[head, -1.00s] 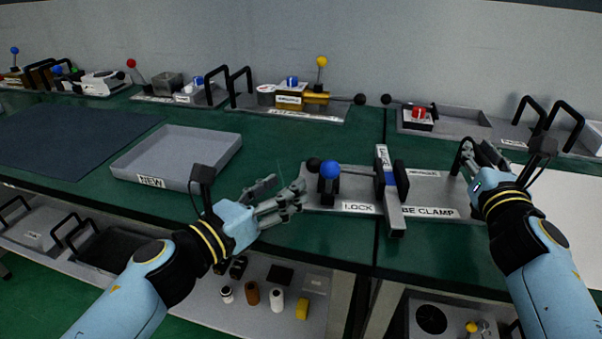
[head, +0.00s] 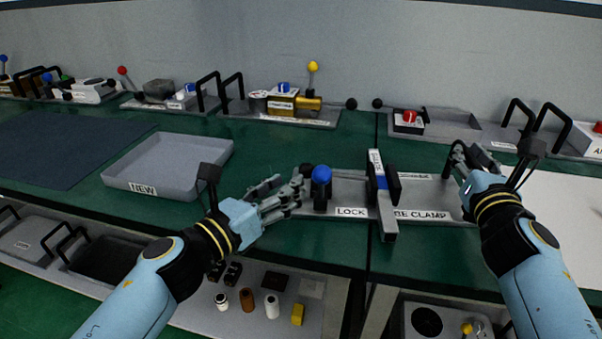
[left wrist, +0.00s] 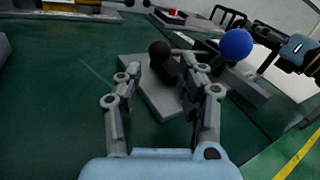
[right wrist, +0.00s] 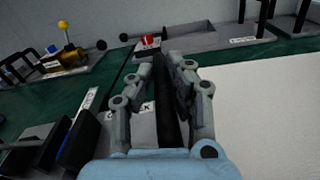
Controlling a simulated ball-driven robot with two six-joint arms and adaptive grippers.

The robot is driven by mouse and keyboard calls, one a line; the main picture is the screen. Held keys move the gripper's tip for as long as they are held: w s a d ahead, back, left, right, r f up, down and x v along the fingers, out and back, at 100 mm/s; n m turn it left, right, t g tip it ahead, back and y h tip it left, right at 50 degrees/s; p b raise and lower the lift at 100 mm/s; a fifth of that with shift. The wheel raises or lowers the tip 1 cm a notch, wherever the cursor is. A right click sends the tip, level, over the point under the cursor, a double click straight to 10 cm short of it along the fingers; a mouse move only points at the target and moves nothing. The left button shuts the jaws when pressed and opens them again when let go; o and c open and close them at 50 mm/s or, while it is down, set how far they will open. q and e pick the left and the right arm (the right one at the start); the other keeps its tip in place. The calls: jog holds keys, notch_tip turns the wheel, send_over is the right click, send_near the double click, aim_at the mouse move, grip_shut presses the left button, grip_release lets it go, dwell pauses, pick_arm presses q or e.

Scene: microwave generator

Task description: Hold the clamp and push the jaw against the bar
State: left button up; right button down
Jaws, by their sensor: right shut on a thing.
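The grey tube clamp (head: 345,195) lies on the green bench. A blue-knobbed lever (head: 321,175) stands near its left end. A long grey bar (head: 387,225) with a blue band crosses the plate, and a black jaw block (head: 394,184) stands beside it. My left gripper (head: 299,188) is open at the clamp's left end. My right gripper (head: 462,160) is shut on a black handle (right wrist: 165,105) at the clamp's right end.
A grey tray marked NEW (head: 165,165) is left of the clamp. Stations with levers and handles line the back of the bench, among them a brass part (head: 305,103). A white sheet (head: 560,205) lies at right. Small bottles stand on a lower shelf (head: 180,315).

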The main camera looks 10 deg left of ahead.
aim_at(307, 171)
pick_arm(q)
jog(key=x, duration=0.7)
jog(key=shift+s, duration=0.1)
jog(key=shift+c, duration=0.3)
grip_shut()
